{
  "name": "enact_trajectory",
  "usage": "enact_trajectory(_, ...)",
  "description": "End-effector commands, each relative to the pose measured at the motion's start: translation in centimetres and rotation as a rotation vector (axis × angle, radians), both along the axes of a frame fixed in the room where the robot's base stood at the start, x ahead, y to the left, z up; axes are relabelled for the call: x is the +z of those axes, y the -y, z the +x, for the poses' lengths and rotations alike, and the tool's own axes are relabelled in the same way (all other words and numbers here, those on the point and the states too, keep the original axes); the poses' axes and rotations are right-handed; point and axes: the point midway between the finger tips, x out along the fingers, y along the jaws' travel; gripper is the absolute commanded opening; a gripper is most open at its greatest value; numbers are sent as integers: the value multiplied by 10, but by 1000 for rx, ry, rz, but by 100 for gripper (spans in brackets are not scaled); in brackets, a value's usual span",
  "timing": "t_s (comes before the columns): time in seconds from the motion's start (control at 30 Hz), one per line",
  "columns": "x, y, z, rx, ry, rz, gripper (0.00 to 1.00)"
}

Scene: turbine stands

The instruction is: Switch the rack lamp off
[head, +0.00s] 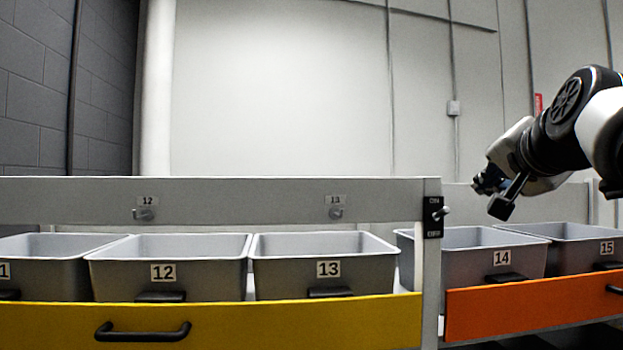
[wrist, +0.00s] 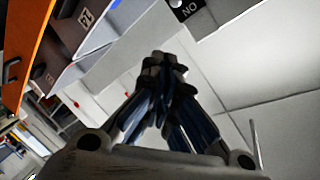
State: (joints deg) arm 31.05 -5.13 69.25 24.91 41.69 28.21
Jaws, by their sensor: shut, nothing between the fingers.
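The rack switch (head: 432,217) is a black plate on the grey post between the yellow and orange drawers. It reads ON at the top and OFF at the bottom. Its pale lever (head: 442,212) sticks out to the right; I cannot tell its setting surely. My gripper (head: 477,185) is shut and empty, a little right of and above the switch, apart from it in the head view. In the wrist view my closed fingertips (wrist: 160,62) point up the picture. Part of the switch plate (wrist: 187,9) shows at the top edge, with ON upside down. No lamp is clearly visible.
Grey bins, among them 12 (head: 165,272), 13 (head: 328,270) and 14 (head: 497,258), stand behind the yellow drawer front (head: 250,325) and the orange one (head: 535,304). Small hooks (head: 335,212) stick out of the rail (head: 230,200).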

Motion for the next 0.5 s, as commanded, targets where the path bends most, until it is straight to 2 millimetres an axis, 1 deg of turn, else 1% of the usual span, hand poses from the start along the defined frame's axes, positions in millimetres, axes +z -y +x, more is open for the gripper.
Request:
enact_trajectory(0.03,-1,3,12,1,-2,2,0)
enact_trajectory(0.1,-4,6,27,3,-2,2,0)
enact_trajectory(0.3,-14,17,67,1,-2,2,0)
enact_trajectory(0.33,-14,14,67,3,0,1,0)
enact_trajectory(0.4,-22,2,61,3,2,-1,0)
enact_trajectory(0.5,-28,-7,58,2,1,0,0)
